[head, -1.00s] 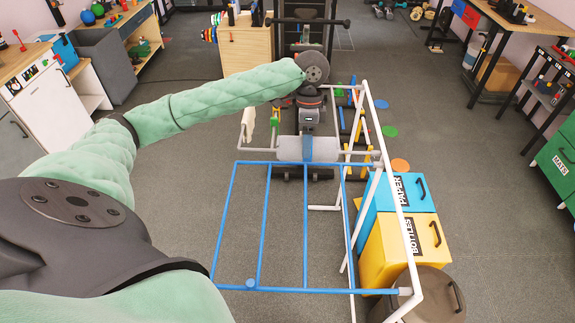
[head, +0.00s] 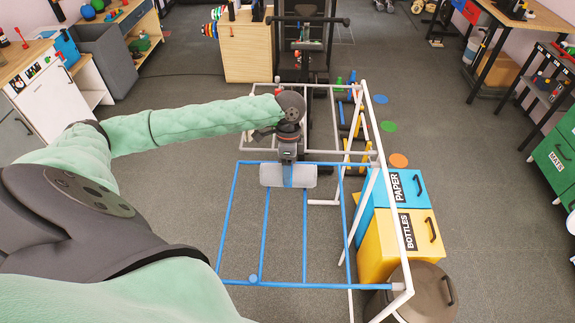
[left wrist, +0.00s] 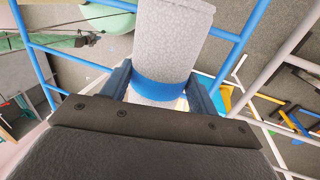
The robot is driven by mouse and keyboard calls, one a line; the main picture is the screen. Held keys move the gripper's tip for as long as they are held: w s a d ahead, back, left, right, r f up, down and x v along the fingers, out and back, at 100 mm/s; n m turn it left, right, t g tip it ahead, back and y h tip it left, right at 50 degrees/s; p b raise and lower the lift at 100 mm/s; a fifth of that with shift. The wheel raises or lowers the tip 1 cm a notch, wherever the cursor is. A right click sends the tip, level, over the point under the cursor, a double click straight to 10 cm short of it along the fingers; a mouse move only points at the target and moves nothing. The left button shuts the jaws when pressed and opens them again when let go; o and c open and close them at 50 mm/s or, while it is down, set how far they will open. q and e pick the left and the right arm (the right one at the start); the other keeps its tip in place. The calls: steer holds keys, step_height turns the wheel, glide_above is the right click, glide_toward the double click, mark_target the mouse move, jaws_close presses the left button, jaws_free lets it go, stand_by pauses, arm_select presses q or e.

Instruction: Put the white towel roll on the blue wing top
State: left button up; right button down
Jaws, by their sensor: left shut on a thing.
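The towel roll (head: 302,176), pale grey-white with a blue band around its middle, is held crosswise by my left gripper (head: 287,170). In the left wrist view the roll (left wrist: 172,35) sits between the two blue fingers of the left gripper (left wrist: 163,88), which are shut on it. The blue wing (head: 226,220) is an open frame of blue bars on the near side of a drying rack. In the head view the roll overlaps the far part of this wing. It appears to be above the bars; the exact height is unclear. My right gripper is not in view.
The rack's white frame (head: 374,130) rises along its right side, and a grey wing (head: 322,87) lies beyond. A blue PAPER bin (head: 409,187), a yellow BOTTLES bin (head: 388,245) and a round dark bin (head: 424,288) stand to the right. Open floor lies left of the rack.

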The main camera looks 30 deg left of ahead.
arm_select(q)
steer(key=shift+f, duration=0.15)
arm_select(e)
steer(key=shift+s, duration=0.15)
arm_select(q)
steer(key=o, duration=1.1)
steer(key=shift+w, duration=0.1)
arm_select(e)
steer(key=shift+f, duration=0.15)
arm_select(q)
steer(key=shift+r+b, duration=0.3)
steer(key=b+v, duration=0.4)
steer(key=v, duration=0.7)
steer(key=shift+r, duration=0.25)
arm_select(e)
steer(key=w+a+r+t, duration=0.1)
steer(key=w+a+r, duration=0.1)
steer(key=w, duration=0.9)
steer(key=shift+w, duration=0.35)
